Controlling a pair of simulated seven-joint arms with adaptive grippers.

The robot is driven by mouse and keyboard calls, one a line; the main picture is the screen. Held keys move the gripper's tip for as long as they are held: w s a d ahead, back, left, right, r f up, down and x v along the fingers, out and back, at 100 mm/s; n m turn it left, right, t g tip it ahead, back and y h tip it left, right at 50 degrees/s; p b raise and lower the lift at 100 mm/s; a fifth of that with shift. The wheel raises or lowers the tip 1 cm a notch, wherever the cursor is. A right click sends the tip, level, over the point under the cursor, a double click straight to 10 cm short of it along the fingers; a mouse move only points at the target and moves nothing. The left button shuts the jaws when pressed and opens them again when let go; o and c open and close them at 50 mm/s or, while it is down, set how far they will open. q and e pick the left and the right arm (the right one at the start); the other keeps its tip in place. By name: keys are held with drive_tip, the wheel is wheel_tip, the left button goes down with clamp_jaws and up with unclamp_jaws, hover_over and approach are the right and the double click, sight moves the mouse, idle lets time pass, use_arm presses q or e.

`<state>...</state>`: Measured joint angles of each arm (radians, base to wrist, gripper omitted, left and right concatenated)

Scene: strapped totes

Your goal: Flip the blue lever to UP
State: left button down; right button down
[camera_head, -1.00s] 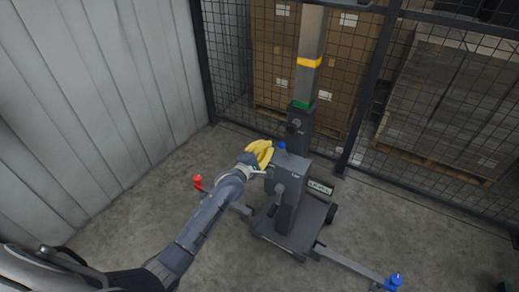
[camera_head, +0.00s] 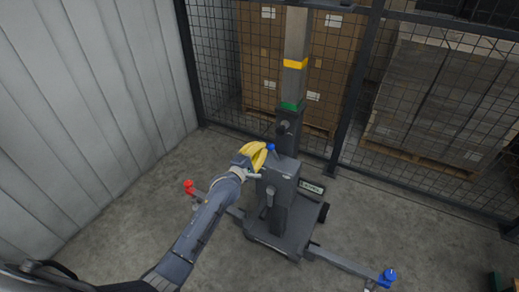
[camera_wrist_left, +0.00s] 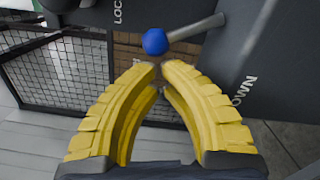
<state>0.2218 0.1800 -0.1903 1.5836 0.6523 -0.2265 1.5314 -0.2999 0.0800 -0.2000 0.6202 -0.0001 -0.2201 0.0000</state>
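In the left wrist view the knob (camera_wrist_left: 155,41) sits on a grey rod (camera_wrist_left: 197,27) that runs to the right, just beyond my fingertips. My left gripper (camera_head: 264,146) has yellow fingers, beside the knob on its left. In the left wrist view its fingertips (camera_wrist_left: 161,67) nearly meet, with nothing between them. I cannot tell whether they touch the knob. A partly hidden label ending "OWN" shows right of the fingers. My right gripper is not in view.
Another blue knob (camera_head: 387,276) stands on the machine's right leg, and a red one (camera_head: 189,187) on the left. A wire-mesh fence (camera_head: 352,100) with boxes behind it closes the back. A corrugated wall (camera_head: 95,110) stands at left.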

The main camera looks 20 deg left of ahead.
use_arm(q)
drive_tip(key=shift+s+d+r+m, duration=0.1)
drive_tip(key=shift+d+r+m, duration=0.3)
drive_tip(key=shift+m, duration=0.3)
